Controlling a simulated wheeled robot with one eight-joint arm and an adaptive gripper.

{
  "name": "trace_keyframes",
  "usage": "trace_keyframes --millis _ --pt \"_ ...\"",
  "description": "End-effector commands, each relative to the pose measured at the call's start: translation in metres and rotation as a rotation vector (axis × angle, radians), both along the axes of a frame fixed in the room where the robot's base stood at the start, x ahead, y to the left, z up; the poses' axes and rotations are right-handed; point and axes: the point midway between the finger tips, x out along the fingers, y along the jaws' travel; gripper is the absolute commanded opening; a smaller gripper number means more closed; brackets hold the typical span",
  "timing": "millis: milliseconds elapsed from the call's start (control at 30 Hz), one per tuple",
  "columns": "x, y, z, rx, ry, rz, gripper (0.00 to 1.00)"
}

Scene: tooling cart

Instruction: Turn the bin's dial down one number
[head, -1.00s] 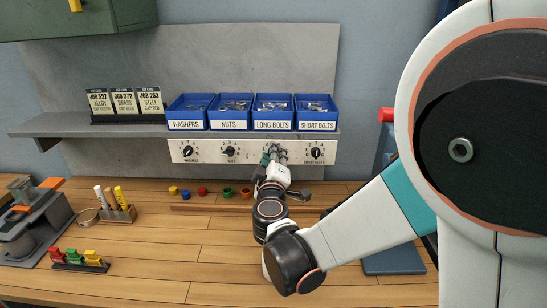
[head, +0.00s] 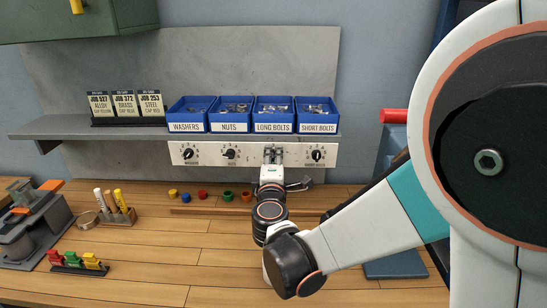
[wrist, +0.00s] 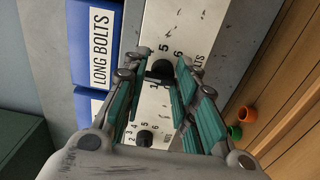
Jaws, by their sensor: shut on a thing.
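The long bolts bin (head: 273,127) is blue, on the shelf; its label also shows in the wrist view (wrist: 101,45). Its black dial (wrist: 160,69) sits on the white panel below, with printed numbers 5 and 6 visible beside it. My gripper (head: 272,150) reaches up to this dial and hides it in the head view. In the wrist view, the teal fingers of my gripper (wrist: 163,76) are shut on the dial, one on each side. The fingers hide part of the number ring, and I cannot tell where the pointer stands.
The nuts dial (head: 230,154) and washers dial (head: 188,154) are to the left; the short bolts dial (head: 317,155) is close on the right. Small coloured caps, such as the orange one (head: 247,195), stand on the bench below.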

Motion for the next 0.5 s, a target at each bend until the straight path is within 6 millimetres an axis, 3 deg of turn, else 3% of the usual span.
trace_keyframes --millis 367,400,467,500 --pt "-0.0010 0.0004 -0.0010 -0.002 0.001 0.002 0.03" --pt "-0.0010 0.0003 -0.0010 -0.002 0.001 0.002 0.35" --pt "-0.0009 0.0003 -0.0010 -0.002 0.001 0.001 0.47" --pt "-0.0008 0.0003 -0.0009 -0.002 0.001 0.001 0.47"
